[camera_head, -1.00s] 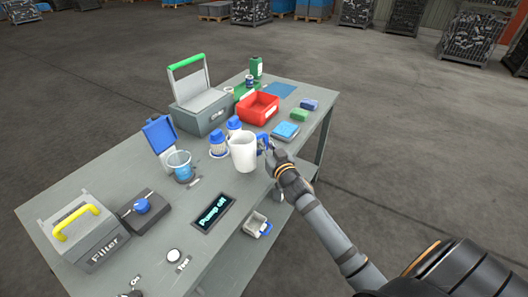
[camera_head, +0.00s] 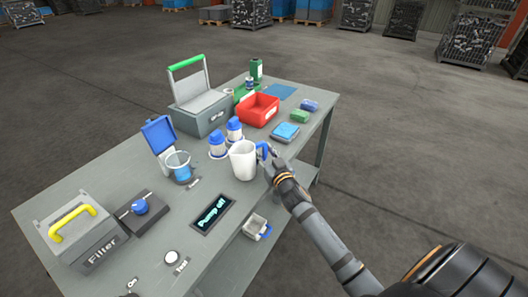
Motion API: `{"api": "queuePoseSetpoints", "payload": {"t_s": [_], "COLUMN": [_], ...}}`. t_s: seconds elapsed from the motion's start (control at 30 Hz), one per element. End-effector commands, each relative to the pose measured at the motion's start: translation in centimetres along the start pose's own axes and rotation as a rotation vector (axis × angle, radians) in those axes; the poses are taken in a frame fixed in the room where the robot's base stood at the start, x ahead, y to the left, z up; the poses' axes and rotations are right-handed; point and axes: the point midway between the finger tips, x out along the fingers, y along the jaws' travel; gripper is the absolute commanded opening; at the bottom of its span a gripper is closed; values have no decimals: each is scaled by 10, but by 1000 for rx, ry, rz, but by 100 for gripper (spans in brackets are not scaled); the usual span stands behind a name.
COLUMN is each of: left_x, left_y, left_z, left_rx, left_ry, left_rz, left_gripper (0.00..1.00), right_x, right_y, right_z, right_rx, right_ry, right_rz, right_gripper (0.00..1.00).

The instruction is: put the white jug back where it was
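The white jug (camera_head: 243,162) stands upright at the right long edge of the grey table (camera_head: 105,176), its blue handle (camera_head: 262,150) toward the right. My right gripper (camera_head: 269,163) is at the handle and appears shut on it. Its fingertips are small and partly hidden by the wrist. I cannot tell whether the jug's base touches the table or is slightly above it. My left gripper is not in view.
Two blue-capped white bottles (camera_head: 217,145) stand close behind the jug. A blue-lidded clear vessel (camera_head: 178,167) is to its left, and the "Pump off" display (camera_head: 212,213) in front. A red bin (camera_head: 258,110) and blue-topped box (camera_head: 285,132) lie beyond.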

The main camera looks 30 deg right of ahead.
Motion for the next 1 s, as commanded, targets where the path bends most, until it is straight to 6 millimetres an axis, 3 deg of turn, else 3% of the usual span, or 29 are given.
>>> {"api": "queuePoseSetpoints", "payload": {"t_s": [0.27, 0.37, 0.7, 0.83, 1.0], "left_x": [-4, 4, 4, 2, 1], "left_y": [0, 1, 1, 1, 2], "left_z": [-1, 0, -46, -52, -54], "left_rx": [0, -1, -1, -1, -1], "left_ry": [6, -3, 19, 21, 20], "left_rz": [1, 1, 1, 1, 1], "left_gripper": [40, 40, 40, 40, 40], "right_x": [0, -16, -97, -114, -121], "right_y": [0, 1, 0, 0, 0], "right_z": [-4, 3, 2, 1, -2], "right_rx": [0, -5, -7, -6, 0], "right_ry": [0, -3, -4, -4, 0], "right_rz": [0, 0, -3, 0, 0], "right_gripper": [34, 34, 34, 34, 34]}}
